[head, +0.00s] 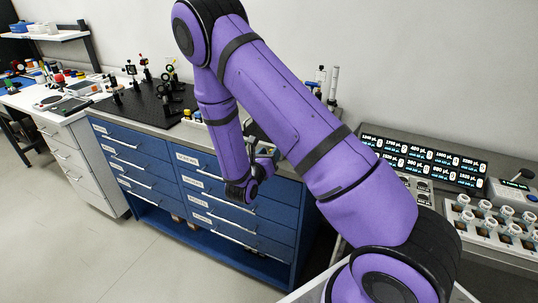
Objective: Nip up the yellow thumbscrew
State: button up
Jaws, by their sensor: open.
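I cannot pick out the yellow thumbscrew for certain. Several small optical mounts (146,72) stand on a black breadboard (143,103) on top of the blue drawer cabinet (145,163), too small to read their screws. A tiny yellow spot (187,113) shows at the breadboard's right front, near a pale tray of small parts. My gripper (256,137) is open, at the end of my folded purple arm, in front of the cabinet's right part. It is partly hidden by my arm, and I see nothing held in it.
A white bench (62,112) with coloured items stands at the left. At the right, a grey counter holds lit displays (425,160) and racks of white-capped jars (487,207). My arm hides the middle of the worktop. The floor (65,245) at front left is clear.

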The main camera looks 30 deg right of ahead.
grip_shut()
